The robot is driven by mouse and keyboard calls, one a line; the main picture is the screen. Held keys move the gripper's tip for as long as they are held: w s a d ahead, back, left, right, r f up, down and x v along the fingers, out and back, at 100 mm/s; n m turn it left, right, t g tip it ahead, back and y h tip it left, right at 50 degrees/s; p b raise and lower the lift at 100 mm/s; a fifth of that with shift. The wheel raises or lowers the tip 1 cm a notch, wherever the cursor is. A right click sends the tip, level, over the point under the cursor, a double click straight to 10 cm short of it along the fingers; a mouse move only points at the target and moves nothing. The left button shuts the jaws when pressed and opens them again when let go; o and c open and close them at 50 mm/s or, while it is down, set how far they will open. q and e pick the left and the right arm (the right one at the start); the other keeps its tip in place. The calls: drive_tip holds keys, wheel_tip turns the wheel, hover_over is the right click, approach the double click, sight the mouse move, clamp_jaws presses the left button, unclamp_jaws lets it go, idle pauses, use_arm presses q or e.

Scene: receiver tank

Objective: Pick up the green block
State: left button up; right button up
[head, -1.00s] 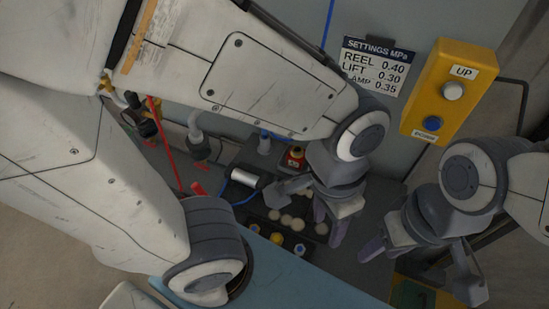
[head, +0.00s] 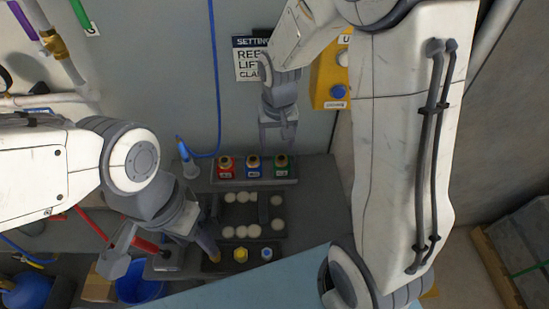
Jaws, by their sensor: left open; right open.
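The green block (head: 281,167), with a dark round top and a pale label, stands upright at the right end of a row on a dark rack (head: 225,182). A blue block (head: 253,167) and a red block (head: 226,167) stand to its left. My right gripper (head: 277,141) is open and empty, fingers pointing down, just above the green block in the picture and apart from it. My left gripper (head: 161,256) is open, its fingers spread at the left of the bench, away from the green block.
A dark tray (head: 253,212) with several pale discs lies in front of the rack. A yellow knob (head: 240,255) and a blue knob (head: 267,253) are nearer. A yellow control box (head: 329,82) and a settings sign (head: 246,64) hang on the wall behind. A blue bucket (head: 137,285) stands lower left.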

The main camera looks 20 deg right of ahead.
sight(282, 158)
drive_tip(key=shift+m, duration=0.3)
drive_tip(key=f, duration=0.1)
drive_tip(key=w+d+f, duration=0.1)
drive_tip(key=f, duration=0.1)
drive_tip(key=d+f, duration=0.1)
drive_tip(key=f, duration=0.1)
drive_tip(key=shift+w+f, duration=0.1)
drive_tip(key=shift+w, duration=0.15)
drive_tip(key=shift+w+f, duration=0.15)
drive_tip(key=shift+f, duration=1.35)
drive_tip(key=shift+w+f, duration=0.1)
drive_tip(key=shift+f, duration=1.4)
clamp_jaws()
